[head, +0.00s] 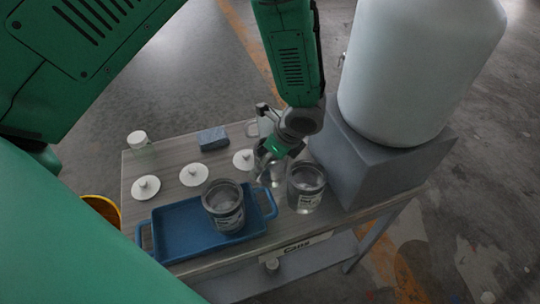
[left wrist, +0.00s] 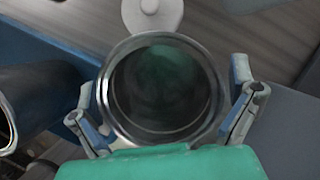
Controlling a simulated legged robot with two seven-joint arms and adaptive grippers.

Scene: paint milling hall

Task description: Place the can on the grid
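An open metal can (head: 306,190) with a pale label stands on the table, right of the blue tray. A second open can (head: 223,207) stands in the tray (head: 175,237). My left gripper (head: 277,160) is low over the table, just behind the right can. In the left wrist view, an open can (left wrist: 163,92) lies between the spread fingers, with a visible gap at the right finger. It appears to be the right can. The second can (left wrist: 25,105) shows at the left edge. I cannot make out a grid. My right gripper is not in view.
White knobbed lids (head: 194,175) and a grey-blue block (head: 213,138) lie on the table. A white-capped jar (head: 137,139) stands at the back left. A grey plinth (head: 365,165) under a large white vessel (head: 415,70) bounds the right. A "Cans" sign (head: 297,244) marks the front edge.

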